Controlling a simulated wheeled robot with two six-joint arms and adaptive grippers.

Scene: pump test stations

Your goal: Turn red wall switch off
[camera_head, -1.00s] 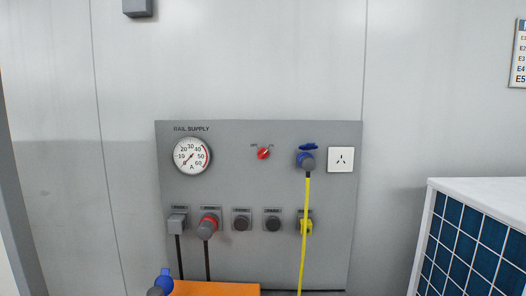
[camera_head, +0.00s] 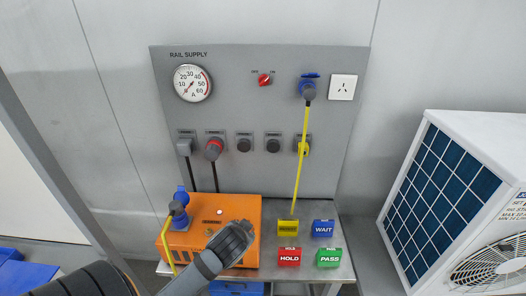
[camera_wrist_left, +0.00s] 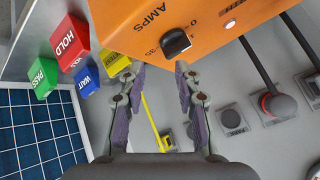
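The red wall switch (camera_head: 265,79) is a small red knob on the upper middle of the grey RAIL SUPPLY panel (camera_head: 232,100). Small labels flank it, but its exact setting is too small to read. My left arm reaches in from the lower left in the head view, its dark end over the orange box (camera_head: 210,206), well below the switch. In the left wrist view, my left gripper (camera_wrist_left: 156,75) is open, with nothing between its fingers. A black AMPS knob (camera_wrist_left: 176,42) on the orange box shows just beyond the fingertips. My right gripper is not in view.
Several sockets line the panel below. HOLD (camera_head: 289,257), PASS (camera_head: 329,257) and WAIT (camera_head: 323,228) blocks stand on the bench. A white solar-panelled unit (camera_head: 470,130) stands right.

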